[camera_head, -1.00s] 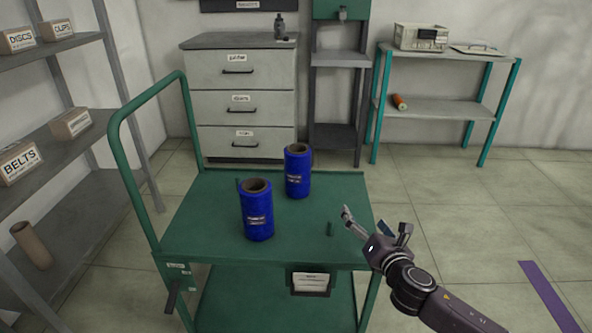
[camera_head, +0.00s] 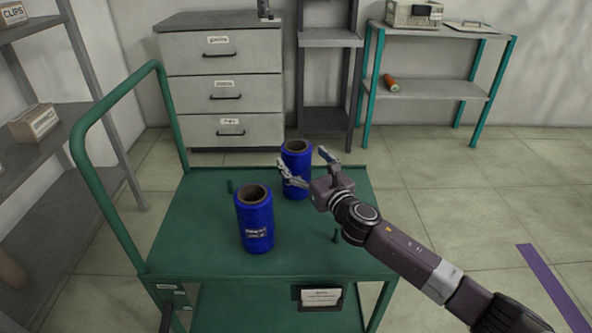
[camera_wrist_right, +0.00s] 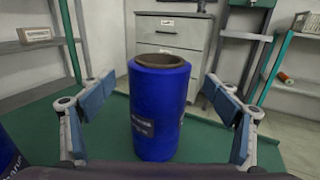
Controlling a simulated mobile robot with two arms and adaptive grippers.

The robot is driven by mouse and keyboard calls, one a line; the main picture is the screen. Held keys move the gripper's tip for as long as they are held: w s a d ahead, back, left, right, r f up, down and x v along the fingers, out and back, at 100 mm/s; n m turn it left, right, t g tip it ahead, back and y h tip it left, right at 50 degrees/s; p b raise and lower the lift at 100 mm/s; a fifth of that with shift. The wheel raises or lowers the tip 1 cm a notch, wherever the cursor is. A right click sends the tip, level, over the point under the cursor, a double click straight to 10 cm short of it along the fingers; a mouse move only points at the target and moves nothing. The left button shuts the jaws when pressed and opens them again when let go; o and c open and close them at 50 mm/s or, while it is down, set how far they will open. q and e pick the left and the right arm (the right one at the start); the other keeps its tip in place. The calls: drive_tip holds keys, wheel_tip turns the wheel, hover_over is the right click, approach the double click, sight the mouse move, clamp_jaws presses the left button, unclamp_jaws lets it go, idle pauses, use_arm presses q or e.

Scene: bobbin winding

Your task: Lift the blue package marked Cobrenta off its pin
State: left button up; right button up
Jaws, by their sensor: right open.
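Two blue packages with brown hollow cores stand upright on the green cart. The rear package (camera_head: 295,160) and the front package (camera_head: 254,222) bear small pale labels that are too blurred to read, so I cannot tell which is Cobrenta. My right gripper (camera_head: 304,163) is open at the rear package, partly covering its lower part. In the right wrist view that package (camera_wrist_right: 158,110) stands centred between the spread fingers, a gap showing on each side. The front package (camera_wrist_right: 8,155) is cut off at the left edge there. Any pin under the packages is hidden. My left gripper is not in view.
The cart top (camera_head: 190,245) has bare green pegs (camera_head: 335,236) near its right front and left rear. A green handle (camera_head: 95,170) rises at its left. Grey drawers (camera_head: 225,90) and a teal rack (camera_head: 430,90) with an orange spool (camera_head: 391,83) stand behind.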

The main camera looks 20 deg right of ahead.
sight(292, 145)
drive_tip(key=w, duration=0.2)
drive_tip(key=shift+w+a+r, duration=0.15)
drive_tip(key=shift+w+a, duration=0.2)
drive_tip(key=shift+w, duration=0.5)
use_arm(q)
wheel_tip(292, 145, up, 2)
use_arm(e)
drive_tip(key=shift+c, duration=0.5)
drive_tip(key=c, duration=1.8)
drive_tip(key=shift+r, duration=0.1)
drive_tip(key=shift+r, duration=0.1)
